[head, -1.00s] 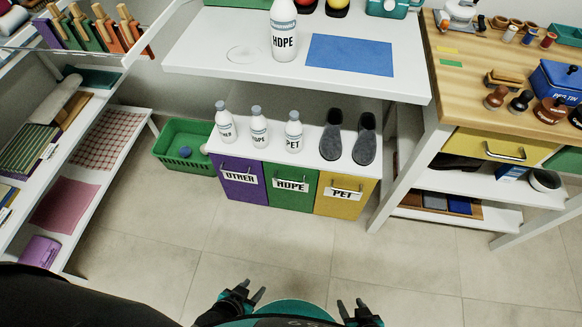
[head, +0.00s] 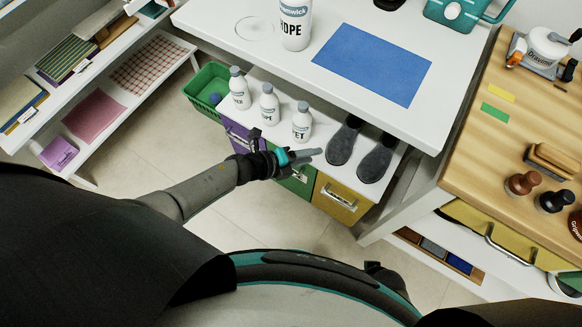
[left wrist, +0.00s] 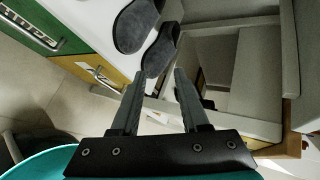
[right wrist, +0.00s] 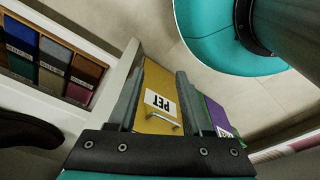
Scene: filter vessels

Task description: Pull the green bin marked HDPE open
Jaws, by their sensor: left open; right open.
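The green bin (head: 296,186) is in the low cabinet, between the purple and yellow bins, and looks closed. My left gripper (head: 308,156) hangs over its upper front and hides most of its label and handle in the head view. In the left wrist view the green bin (left wrist: 28,32) shows at the top left with part of its white label and its handle. The left jaws (left wrist: 158,78) are open and empty, pointing toward the slippers and the yellow bin. My right gripper (right wrist: 160,78) is open and empty, facing the yellow bin; I cannot make out the green bin there.
The purple bin (head: 237,136) and yellow bin (head: 342,202) flank it. Several white bottles and grey slippers (head: 375,164) stand on the cabinet top. A white shelf with a blue mat (head: 372,65) overhangs it. The floor in front is clear.

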